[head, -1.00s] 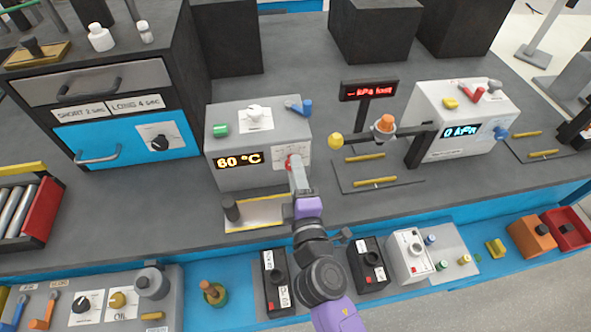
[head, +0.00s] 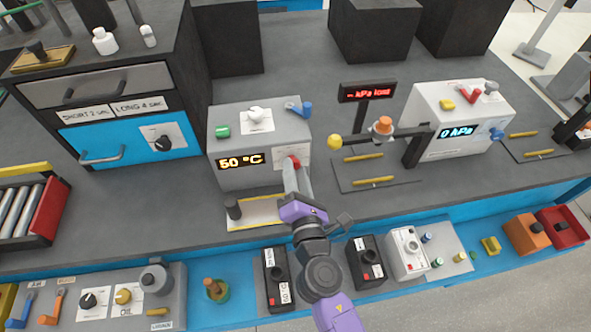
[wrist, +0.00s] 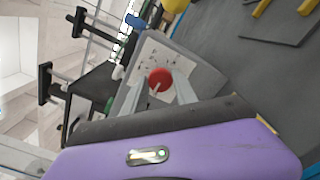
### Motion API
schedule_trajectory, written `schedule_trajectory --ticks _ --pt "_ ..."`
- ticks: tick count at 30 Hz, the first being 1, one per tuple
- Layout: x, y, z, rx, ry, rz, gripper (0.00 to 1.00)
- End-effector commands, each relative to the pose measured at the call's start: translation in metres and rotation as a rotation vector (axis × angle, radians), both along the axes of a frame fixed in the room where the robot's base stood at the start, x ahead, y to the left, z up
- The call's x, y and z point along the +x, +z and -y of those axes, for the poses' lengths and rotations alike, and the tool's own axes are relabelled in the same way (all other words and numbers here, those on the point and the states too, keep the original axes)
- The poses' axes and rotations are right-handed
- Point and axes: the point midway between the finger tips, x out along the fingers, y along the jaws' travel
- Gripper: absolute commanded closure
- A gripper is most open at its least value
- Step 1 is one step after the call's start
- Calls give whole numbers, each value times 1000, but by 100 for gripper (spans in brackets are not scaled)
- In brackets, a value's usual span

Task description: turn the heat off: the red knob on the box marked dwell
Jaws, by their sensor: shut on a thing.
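The red knob (head: 293,163) is on the front face of a light grey box (head: 240,178) whose display reads 50 °C. In the wrist view the red knob (wrist: 160,79) sits on a white dial plate with small marks (wrist: 188,72). My gripper (head: 292,168) reaches up to this face, and its fingers are shut on the red knob. In the wrist view the fingers of my gripper (wrist: 170,88) lie on either side of the knob. Part of the dial plate is hidden by my gripper. I cannot read a dwell label on this box.
On the box top are a green button (head: 222,131), a white knob (head: 256,113) and a blue lever (head: 305,108). An orange-topped stand (head: 383,125) and a white kPa box (head: 450,120) stand to the right. Small control boxes line the front shelf (head: 235,288).

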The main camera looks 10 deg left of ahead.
Motion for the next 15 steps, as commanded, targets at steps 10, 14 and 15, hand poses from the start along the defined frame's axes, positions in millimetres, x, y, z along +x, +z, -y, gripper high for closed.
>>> schedule_trajectory --ticks 10,14,15 --pt "-1 -2 -1 -82 2 20 100" --pt "-1 -2 -1 -87 2 22 100" --pt "-1 -2 -1 -87 2 22 100"
